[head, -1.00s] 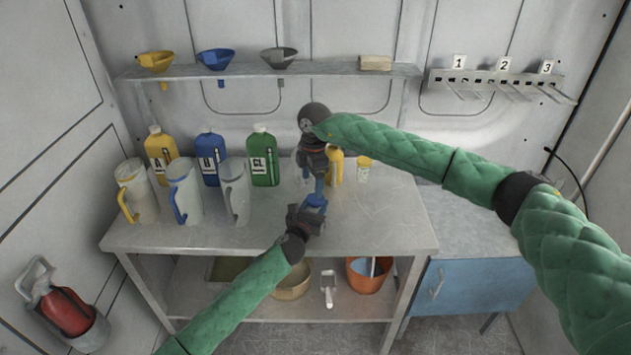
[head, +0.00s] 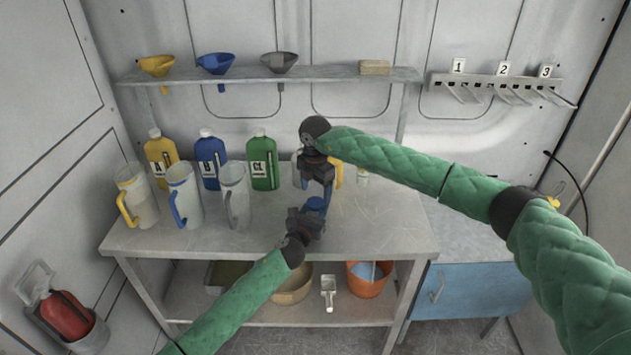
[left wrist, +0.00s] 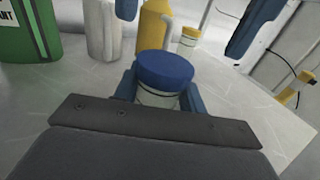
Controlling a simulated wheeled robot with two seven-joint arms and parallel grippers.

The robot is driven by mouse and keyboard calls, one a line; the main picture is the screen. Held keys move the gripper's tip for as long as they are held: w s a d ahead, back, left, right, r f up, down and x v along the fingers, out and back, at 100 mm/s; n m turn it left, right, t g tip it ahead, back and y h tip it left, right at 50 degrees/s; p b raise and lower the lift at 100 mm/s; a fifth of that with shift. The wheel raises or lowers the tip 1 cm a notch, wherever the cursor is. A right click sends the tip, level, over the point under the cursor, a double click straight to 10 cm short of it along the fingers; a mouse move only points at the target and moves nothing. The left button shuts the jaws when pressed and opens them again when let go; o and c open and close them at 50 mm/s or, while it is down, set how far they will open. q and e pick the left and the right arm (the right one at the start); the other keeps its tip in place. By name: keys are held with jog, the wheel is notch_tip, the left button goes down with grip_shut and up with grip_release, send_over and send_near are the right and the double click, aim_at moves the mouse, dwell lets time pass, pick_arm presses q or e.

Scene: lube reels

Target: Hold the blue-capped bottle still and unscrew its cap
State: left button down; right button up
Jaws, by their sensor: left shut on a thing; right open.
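The blue-capped bottle is small and pale. Its round blue cap (head: 316,204) shows above my left gripper (head: 312,212) in the head view. In the left wrist view the cap (left wrist: 165,69) is on top of the bottle (left wrist: 158,98), which stands upright between the blue fingers. My left gripper is shut on the bottle's body, below the cap. My right gripper (head: 317,187) points down from above and is open and empty. Its two blue fingers show well apart at the top of the left wrist view, above and beyond the cap. Most of the bottle is hidden in the head view.
Yellow, blue and green bottles (head: 263,162) stand at the back left of the table (head: 380,232), with three jugs (head: 184,195) before them. A small jar (head: 362,178) and a yellow-handled item are just behind my right gripper. The table's right side is clear. Funnels line the shelf (head: 330,72).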

aim_at(316, 202)
jog(key=shift+f, duration=1.85)
